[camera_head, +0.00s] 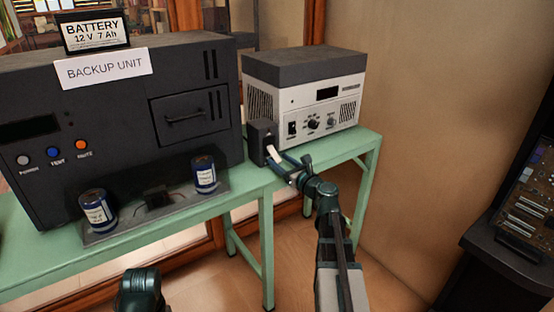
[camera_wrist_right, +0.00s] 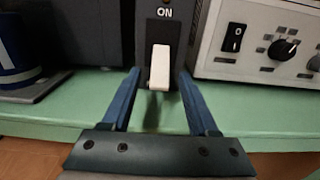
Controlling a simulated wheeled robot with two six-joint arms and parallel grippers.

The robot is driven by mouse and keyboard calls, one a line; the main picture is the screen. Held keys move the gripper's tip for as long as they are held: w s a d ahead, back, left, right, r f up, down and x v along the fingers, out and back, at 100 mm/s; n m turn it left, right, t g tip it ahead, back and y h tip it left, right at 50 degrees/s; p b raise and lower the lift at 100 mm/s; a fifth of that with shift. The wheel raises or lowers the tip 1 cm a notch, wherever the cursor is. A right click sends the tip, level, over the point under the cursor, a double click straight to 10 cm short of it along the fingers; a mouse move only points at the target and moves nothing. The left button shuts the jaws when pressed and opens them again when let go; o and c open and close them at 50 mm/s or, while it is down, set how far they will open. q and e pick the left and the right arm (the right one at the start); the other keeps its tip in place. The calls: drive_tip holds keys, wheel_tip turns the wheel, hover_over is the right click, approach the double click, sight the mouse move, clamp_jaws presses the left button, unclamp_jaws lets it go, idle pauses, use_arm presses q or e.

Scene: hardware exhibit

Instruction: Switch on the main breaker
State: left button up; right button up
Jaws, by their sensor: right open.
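The main breaker is a small dark box (camera_head: 260,138) between the backup unit and a grey instrument. Its white lever (camera_head: 273,154) points outward and down. In the right wrist view the breaker (camera_wrist_right: 157,32) carries an "ON" label above the lever (camera_wrist_right: 162,67). My right gripper (camera_head: 278,163) is open in front of the breaker. In the wrist view its blue fingers (camera_wrist_right: 159,74) are spread on either side of the lever, with visible gaps between finger and lever. My left gripper's fingers are not in view; only a dark arm part shows at the bottom.
The black backup unit (camera_head: 125,135) with a battery sign (camera_head: 95,33) stands left on the green table (camera_head: 240,190). Two dark blue cylinders (camera_head: 98,212) stand on its front ledge. The grey instrument (camera_head: 320,110) stands right. A dark panel (camera_head: 525,200) stands far right.

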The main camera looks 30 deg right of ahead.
drive_tip(key=shift+w+a, duration=0.1)
drive_tip(key=shift+w, duration=1)
drive_tip(key=shift+c, duration=0.3)
clamp_jaws()
idle(0.4)
